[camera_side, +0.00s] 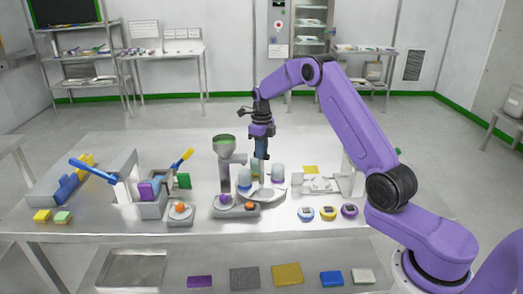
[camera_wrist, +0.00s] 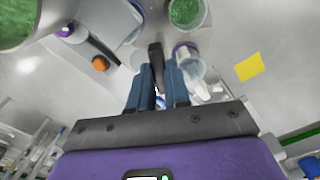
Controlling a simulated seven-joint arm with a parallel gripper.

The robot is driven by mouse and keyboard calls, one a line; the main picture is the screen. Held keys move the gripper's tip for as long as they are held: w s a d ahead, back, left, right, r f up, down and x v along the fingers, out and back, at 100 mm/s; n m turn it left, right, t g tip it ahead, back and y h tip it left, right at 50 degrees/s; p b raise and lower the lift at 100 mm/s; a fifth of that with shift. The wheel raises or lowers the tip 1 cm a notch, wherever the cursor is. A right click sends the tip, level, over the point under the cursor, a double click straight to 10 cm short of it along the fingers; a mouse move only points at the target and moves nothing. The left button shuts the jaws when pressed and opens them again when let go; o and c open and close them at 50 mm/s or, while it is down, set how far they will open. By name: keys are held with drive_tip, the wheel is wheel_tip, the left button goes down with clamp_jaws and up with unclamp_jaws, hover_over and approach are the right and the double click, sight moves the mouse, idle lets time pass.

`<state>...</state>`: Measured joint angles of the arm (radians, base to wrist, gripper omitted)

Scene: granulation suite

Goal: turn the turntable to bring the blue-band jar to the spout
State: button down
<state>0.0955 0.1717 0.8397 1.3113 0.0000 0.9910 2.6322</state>
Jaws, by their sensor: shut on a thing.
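The pale round turntable (camera_side: 272,194) stands on the bench and carries several clear jars. The blue-band jar (camera_side: 244,181) is at its left side, close to the grey spout (camera_side: 225,160) under the hopper. A purple-band jar (camera_side: 278,173) is at the right; its band shows in the wrist view (camera_wrist: 187,50). A jar with green contents (camera_wrist: 185,12) is also there. My gripper (camera_side: 261,157) points down over the turntable, among the jars. In the wrist view my gripper (camera_wrist: 157,85) is shut on a dark upright handle (camera_wrist: 156,52). The handle's foot is hidden.
The hopper (camera_side: 224,139) with green contents stands left of my gripper. A yellow card (camera_wrist: 249,67) lies flat behind the turntable.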

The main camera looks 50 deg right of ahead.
drive_tip(key=shift+r+m, duration=0.1)
drive_tip(key=shift+m, duration=1.3)
drive_tip(key=c, duration=1.1)
unclamp_jaws()
wheel_tip(320, 180, up, 17)
drive_tip(key=shift+r, duration=0.2)
drive_tip(key=shift+a, duration=0.1)
